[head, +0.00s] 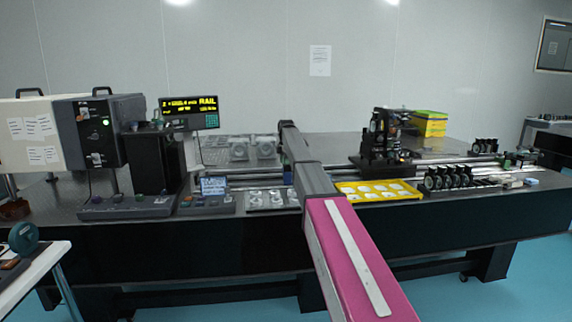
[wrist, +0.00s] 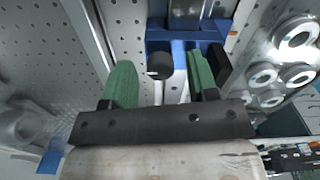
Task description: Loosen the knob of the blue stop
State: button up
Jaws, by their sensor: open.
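In the wrist view the blue stop (wrist: 187,36) sits at the top centre, across a metal rail. Its dark round knob (wrist: 161,66) faces my gripper and has a small pale mark on its lower left. My gripper (wrist: 160,70) is open, with one green finger on each side of the knob. A clear gap shows left of the knob; the right finger is nearer to it. I cannot tell whether that finger touches the knob or the stop. In the head view my arm hides the knob and most of the gripper.
Several round metal mounts (wrist: 294,38) lie just right of the stop. A yellow tray (head: 379,197) of parts and a dark upright instrument (head: 384,140) stand right of my arm. A display unit (head: 191,112) stands to the left. A perforated plate (wrist: 60,45) spans the wrist view's left.

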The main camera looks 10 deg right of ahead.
jog(key=shift+f, duration=0.25)
jog(key=c, duration=0.9)
jog(key=shift+c, duration=0.2)
